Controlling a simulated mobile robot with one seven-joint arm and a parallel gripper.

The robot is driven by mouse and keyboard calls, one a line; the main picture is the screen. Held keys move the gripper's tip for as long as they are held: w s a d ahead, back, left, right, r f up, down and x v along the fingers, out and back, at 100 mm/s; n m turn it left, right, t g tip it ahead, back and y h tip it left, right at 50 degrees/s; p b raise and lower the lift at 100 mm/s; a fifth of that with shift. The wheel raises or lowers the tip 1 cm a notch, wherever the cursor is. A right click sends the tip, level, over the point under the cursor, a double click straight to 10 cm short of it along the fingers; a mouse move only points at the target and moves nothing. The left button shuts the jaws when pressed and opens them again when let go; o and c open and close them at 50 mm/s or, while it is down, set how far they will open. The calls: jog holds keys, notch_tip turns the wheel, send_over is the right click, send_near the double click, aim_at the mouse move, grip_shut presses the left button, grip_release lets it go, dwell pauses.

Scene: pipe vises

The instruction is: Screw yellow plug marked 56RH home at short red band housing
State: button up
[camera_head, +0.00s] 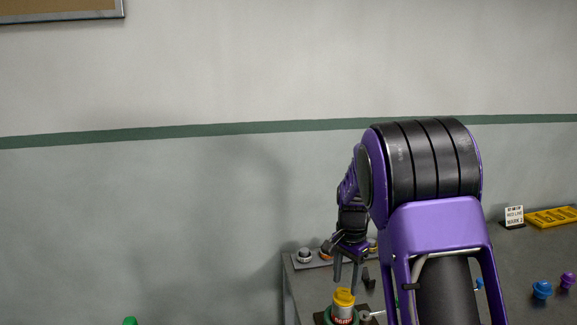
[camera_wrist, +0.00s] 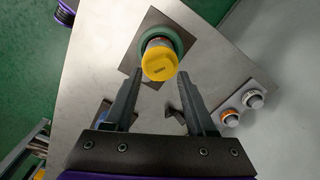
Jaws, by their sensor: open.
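A yellow plug (camera_head: 344,297) sits on top of an upright housing (camera_head: 342,314) that has a red band and a light body. In the wrist view the yellow plug (camera_wrist: 160,63) shows its top face, with small marking too small to read, above a green ring (camera_wrist: 183,44) on a dark square plate. My gripper (camera_head: 346,287) is open and empty, with its fingers just above and beside the plug in the head view. In the wrist view my gripper (camera_wrist: 163,78) has its fingers spread on either side of the plug, and no contact shows. How far the plug is screwed in cannot be told.
The grey bench (camera_head: 530,262) holds white and orange-ringed fittings (camera_head: 304,255) at its back left. Blue (camera_head: 542,289) and purple (camera_head: 567,281) plugs, a small sign (camera_head: 514,215) and a yellow tray (camera_head: 551,216) stand on the right. My arm hides the bench's middle.

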aim_at(342, 296)
jog(key=n, duration=1)
jog(key=shift+n, duration=0.4)
jog(key=n, duration=0.5)
jog(key=shift+p, duration=0.35)
jog(key=n, duration=0.6)
jog(key=shift+f, duration=0.1)
jog(key=shift+f+b, duration=0.65)
jog(key=shift+f, duration=0.4)
jog(key=shift+r, duration=0.1)
